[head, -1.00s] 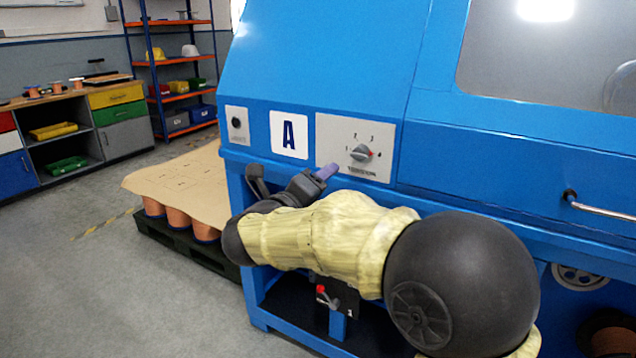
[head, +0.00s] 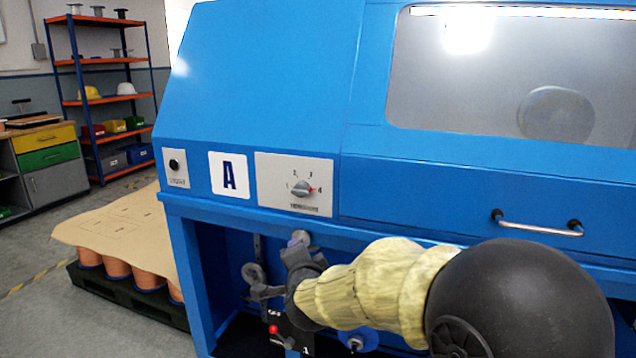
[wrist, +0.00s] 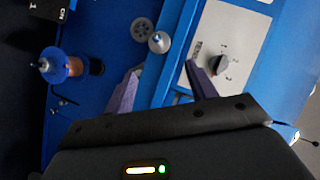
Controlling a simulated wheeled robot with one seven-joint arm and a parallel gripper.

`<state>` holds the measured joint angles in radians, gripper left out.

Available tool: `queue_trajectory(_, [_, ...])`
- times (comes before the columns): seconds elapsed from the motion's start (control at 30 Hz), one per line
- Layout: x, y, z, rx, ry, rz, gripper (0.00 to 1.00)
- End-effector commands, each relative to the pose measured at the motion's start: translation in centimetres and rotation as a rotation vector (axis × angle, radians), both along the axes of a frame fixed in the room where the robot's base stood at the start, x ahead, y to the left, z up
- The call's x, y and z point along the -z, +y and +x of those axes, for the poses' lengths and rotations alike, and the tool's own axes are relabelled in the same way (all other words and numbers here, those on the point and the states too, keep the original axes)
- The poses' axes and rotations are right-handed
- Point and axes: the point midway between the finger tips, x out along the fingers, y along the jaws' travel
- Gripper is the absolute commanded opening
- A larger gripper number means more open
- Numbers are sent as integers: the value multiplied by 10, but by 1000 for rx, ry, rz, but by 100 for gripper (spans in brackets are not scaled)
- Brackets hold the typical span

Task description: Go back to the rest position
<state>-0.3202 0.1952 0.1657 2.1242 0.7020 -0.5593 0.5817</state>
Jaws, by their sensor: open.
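My gripper (head: 300,240) is in front of the blue machine, just below its front edge and under the tension panel. In the wrist view its two fingers (wrist: 163,70) are spread, with nothing seen held between them. My arm, in a yellowish sleeve, reaches in from the lower right.
The blue machine (head: 255,70) fills the middle and right, with a door handle (head: 538,224). Inside its open lower bay are pulleys (head: 254,273) and a red-tipped lever (head: 274,329). A pallet of copper spools (head: 117,268) stands at the left, with grey floor beside it.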

Motion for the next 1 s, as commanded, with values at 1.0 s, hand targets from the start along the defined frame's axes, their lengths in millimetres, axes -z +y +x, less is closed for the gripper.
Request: queue_trajectory(1.0, [129,-189,-235,-751,870,-858,57])
